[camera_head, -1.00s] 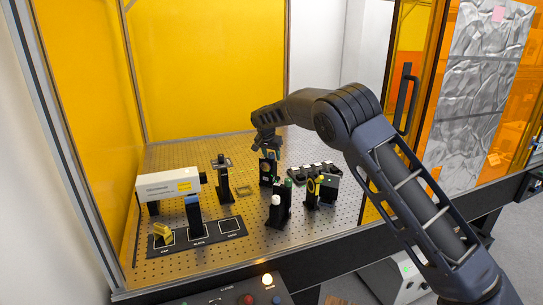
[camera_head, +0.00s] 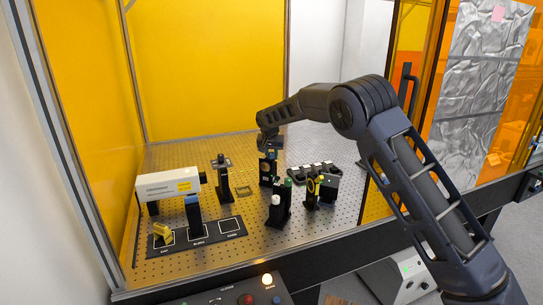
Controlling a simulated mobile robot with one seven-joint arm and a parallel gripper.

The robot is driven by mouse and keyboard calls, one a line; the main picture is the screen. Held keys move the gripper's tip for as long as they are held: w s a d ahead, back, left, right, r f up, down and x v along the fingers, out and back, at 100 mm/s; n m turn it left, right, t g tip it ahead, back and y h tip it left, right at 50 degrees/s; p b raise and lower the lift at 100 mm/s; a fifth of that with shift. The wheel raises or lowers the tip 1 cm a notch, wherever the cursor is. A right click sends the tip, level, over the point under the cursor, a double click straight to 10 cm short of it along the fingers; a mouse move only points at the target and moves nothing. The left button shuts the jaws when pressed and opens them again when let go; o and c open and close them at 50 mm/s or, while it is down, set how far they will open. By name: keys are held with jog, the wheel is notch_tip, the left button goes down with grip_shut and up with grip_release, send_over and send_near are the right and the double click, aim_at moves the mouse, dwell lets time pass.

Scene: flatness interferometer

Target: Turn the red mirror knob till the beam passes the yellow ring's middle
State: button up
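Farther right, a short dark mount carries a small yellow part (camera_head: 320,181), perhaps the yellow ring seen nearly edge-on. I cannot make out a red knob on any mount. No beam is visible.
A white laser box (camera_head: 166,188) stands at left, behind a black tray (camera_head: 215,238) holding a yellow and a blue-topped piece. Another post (camera_head: 223,181) stands between laser and gripper. Amber panels enclose the table.

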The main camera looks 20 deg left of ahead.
jog(key=shift+d+n+g+y, duration=0.1)
jog(key=shift+n+g+y, duration=0.4)
jog(key=shift+n, duration=1.3)
jog(key=o, duration=1)
jog(key=v, duration=1)
jog(key=shift+s+d+r, duration=0.2)
jog(key=shift+r, duration=0.1)
notch_tip(320, 180, up, 11)
